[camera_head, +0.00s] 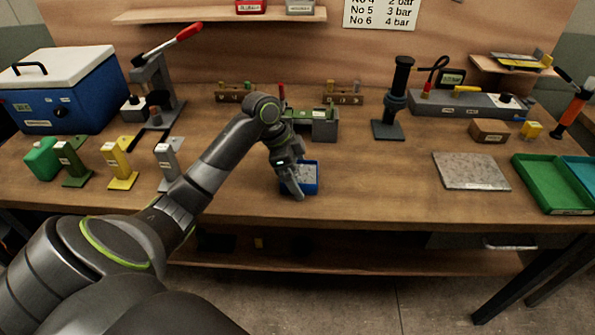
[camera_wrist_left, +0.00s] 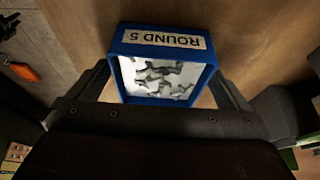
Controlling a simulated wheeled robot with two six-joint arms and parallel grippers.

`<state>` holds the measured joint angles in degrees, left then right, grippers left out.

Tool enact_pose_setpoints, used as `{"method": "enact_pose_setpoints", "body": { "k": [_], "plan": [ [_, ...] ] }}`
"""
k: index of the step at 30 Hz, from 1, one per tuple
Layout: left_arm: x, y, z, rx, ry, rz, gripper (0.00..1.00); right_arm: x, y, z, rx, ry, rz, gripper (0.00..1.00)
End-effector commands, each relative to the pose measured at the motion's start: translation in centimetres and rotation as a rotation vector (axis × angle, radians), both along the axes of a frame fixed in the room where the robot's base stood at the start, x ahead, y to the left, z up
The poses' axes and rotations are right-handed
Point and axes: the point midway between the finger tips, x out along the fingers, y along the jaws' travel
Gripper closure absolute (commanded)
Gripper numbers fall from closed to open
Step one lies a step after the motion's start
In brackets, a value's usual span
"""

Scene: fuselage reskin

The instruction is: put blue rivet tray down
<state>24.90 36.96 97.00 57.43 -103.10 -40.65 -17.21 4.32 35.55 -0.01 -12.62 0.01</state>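The blue rivet tray (camera_head: 313,187) is at the front middle of the workbench, partly hidden by my left gripper (camera_head: 297,184). In the left wrist view the blue tray (camera_wrist_left: 118,48) has a label reading "ROUND 5" and holds several silvery rivets. The fingers of my left gripper (camera_wrist_left: 160,80) lie along its two sides, with their tips against the walls, so the gripper looks shut on it. The tray is at or just above the bench top; I cannot tell whether it touches. My right gripper is not in view.
The workbench (camera_head: 385,185) is clear to the right of the tray, up to a grey speckled slab (camera_head: 471,171) and a green tray (camera_head: 547,182). A grey-green fixture (camera_head: 318,124) stands just behind. Yellow (camera_head: 119,165) and grey (camera_head: 168,160) stands are to the left.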

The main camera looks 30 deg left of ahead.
Motion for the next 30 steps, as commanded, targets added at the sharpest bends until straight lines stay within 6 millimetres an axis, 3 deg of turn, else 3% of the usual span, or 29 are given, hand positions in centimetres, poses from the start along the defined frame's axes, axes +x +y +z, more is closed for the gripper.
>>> {"method": "enact_pose_setpoints", "body": {
  "k": [10,22,30],
  "plan": [
    [-0.1,0.4,1.2,0.003,-0.003,0.000,0.01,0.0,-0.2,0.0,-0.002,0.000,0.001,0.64],
    [-1.7,3.0,8.5,0.005,-0.004,0.001,0.01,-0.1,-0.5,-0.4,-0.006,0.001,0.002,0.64],
    [-2.3,3.9,11.2,0.001,-0.002,0.000,0.01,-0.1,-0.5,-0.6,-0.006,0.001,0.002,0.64]
  ]
}}
